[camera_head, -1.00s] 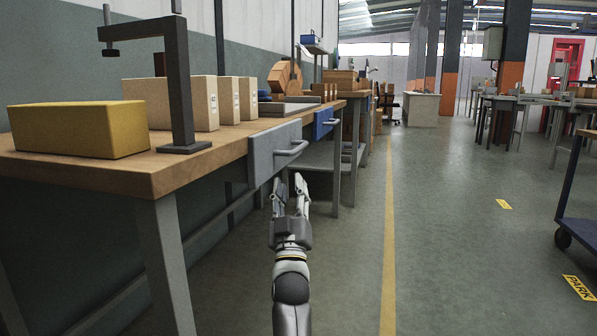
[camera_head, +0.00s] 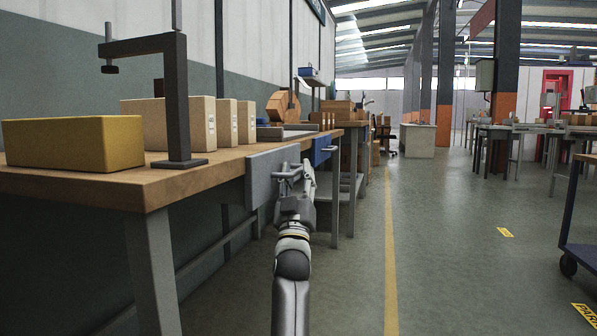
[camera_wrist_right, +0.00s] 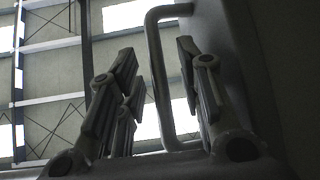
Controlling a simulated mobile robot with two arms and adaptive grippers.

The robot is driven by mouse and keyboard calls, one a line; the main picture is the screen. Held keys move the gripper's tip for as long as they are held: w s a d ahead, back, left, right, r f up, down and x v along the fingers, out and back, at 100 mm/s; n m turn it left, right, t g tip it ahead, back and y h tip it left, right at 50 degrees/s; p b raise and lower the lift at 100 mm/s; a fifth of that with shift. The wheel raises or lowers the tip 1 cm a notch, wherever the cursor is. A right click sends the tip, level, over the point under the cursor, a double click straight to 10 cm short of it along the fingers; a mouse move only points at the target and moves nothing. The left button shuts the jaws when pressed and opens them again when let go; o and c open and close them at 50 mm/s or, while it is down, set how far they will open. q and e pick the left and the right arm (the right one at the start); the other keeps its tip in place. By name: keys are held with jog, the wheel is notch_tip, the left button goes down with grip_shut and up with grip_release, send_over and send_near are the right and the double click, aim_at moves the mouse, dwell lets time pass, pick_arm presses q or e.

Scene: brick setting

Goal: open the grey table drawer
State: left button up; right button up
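The grey drawer front (camera_head: 262,172) hangs under the near wooden table and looks closed. Its bar handle is largely behind my right gripper in the head view. My right gripper (camera_head: 296,172) is raised in front of the drawer, at the handle. In the right wrist view the handle (camera_wrist_right: 156,82) stands between the two spread fingers of my right gripper (camera_wrist_right: 157,50). The fingers are open, with gaps visible on both sides of the bar. Contact with the drawer front cannot be told. My left gripper is not in view.
The wooden table (camera_head: 120,187) carries a yellow box (camera_head: 75,143), several pale boxes and a dark clamp stand (camera_head: 178,100). A blue drawer (camera_head: 322,149) sits farther along. Floor right of the table is clear; a blue cart (camera_head: 578,225) stands at the right edge.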

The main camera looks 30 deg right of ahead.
jog(key=shift+x, duration=0.75)
jog(key=shift+c, duration=0.4)
grip_shut()
